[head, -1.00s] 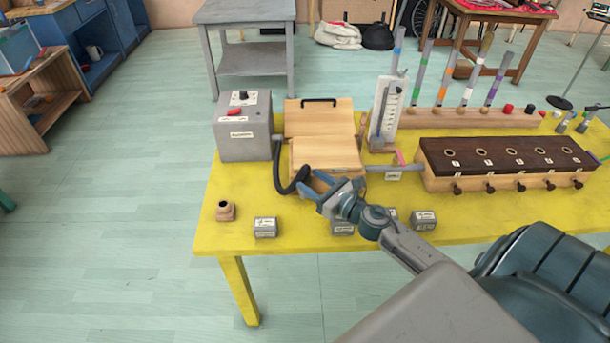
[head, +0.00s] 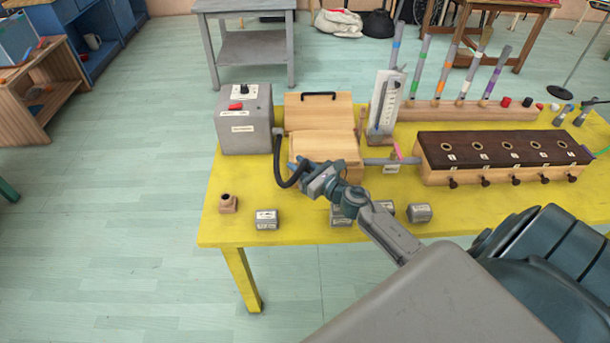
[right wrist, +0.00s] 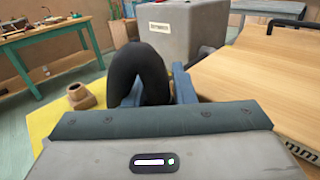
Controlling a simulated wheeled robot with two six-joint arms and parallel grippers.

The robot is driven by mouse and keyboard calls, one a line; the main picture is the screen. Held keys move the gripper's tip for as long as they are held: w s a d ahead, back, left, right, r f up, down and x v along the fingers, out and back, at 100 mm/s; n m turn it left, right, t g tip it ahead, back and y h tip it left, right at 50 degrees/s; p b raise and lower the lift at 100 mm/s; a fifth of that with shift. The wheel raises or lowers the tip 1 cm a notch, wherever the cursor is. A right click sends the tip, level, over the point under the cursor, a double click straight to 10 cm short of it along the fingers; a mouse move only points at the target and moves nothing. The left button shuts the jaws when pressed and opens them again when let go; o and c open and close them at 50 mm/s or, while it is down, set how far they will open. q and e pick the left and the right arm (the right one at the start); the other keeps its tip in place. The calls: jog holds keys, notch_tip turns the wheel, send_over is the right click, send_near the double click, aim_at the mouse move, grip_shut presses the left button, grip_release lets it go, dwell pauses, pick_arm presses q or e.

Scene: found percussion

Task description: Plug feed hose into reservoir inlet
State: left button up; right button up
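The black feed hose (head: 279,165) comes out of the grey blower box (head: 244,122) and bends down and right to my right gripper (head: 299,165). In the right wrist view the hose (right wrist: 138,62) arches up, and one leg passes down between the blue fingers (right wrist: 160,92), which look closed on it. The hose's end is hidden by the gripper. The wooden reservoir (head: 318,148), with a black handle on its raised lid, stands just behind and right of the gripper. I cannot make out its inlet. My left gripper is not in view.
A small wooden socket piece (head: 228,204) and several grey labelled blocks (head: 266,219) stand along the yellow table's (head: 290,232) front. A gauge stand (head: 386,105) and a dark-topped box with holes (head: 505,150) are to the right. The front left table is mostly clear.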

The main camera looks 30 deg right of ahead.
grip_shut()
jog(key=shift+r, duration=0.1)
